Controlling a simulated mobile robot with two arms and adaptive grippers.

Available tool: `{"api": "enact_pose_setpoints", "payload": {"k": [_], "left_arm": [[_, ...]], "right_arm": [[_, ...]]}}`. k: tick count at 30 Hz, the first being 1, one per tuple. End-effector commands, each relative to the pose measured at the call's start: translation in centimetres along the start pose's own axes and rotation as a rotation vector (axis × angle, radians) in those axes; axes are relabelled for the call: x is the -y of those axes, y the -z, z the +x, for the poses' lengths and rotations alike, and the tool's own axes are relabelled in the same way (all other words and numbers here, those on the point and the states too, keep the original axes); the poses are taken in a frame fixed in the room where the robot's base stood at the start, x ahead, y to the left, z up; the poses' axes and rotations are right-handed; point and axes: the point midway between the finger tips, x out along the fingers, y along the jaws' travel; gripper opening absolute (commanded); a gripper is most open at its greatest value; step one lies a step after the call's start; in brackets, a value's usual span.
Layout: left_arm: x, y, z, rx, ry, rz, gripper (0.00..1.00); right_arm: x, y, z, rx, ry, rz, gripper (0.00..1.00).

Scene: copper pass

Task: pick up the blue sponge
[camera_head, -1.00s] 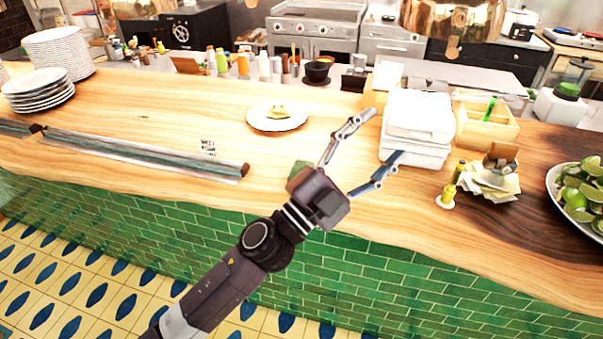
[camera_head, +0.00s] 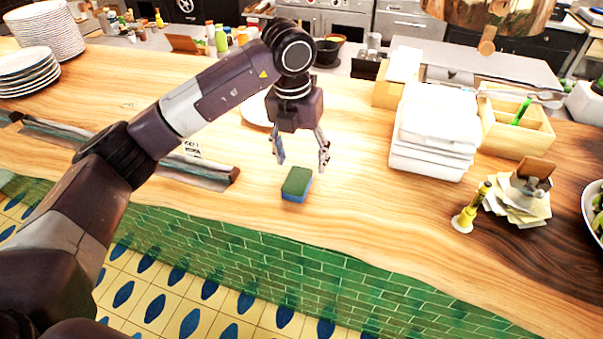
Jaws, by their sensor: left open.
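The blue sponge (camera_head: 297,184) lies on the wooden counter near its front edge, with a green top face and blue sides. My left gripper (camera_head: 301,158) is above and just behind the sponge, fingers pointing down and spread apart. Nothing is between its fingers, and it appears apart from the sponge. My right gripper is not in view.
A wooden box (camera_head: 517,137) with compartments and a yellow bottle (camera_head: 470,208) are farther right. A long wrap dispenser (camera_head: 205,172) lies to the left. The counter (camera_head: 350,215) around the sponge is clear.

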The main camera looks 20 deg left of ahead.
Motion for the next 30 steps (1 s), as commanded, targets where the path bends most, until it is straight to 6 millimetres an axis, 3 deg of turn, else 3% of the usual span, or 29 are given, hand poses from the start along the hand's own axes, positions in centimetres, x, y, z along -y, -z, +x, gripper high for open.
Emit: {"api": "enact_pose_setpoints", "payload": {"k": [3, 11, 21, 30], "left_arm": [[-1.3, -0.1, 0.0, -0.004, -0.043, -0.019, 0.61], [-1.4, 0.0, 2.5, -0.006, -0.044, -0.019, 0.61], [-1.6, 0.2, 6.7, -0.006, -0.042, -0.018, 0.61], [-1.6, 0.1, 7.4, -0.002, -0.041, -0.017, 0.61]], "right_arm": [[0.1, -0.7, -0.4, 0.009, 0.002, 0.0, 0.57], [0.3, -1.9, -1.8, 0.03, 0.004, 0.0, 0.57], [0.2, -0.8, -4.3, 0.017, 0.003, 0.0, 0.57], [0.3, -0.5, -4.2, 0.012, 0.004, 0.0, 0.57]]}}
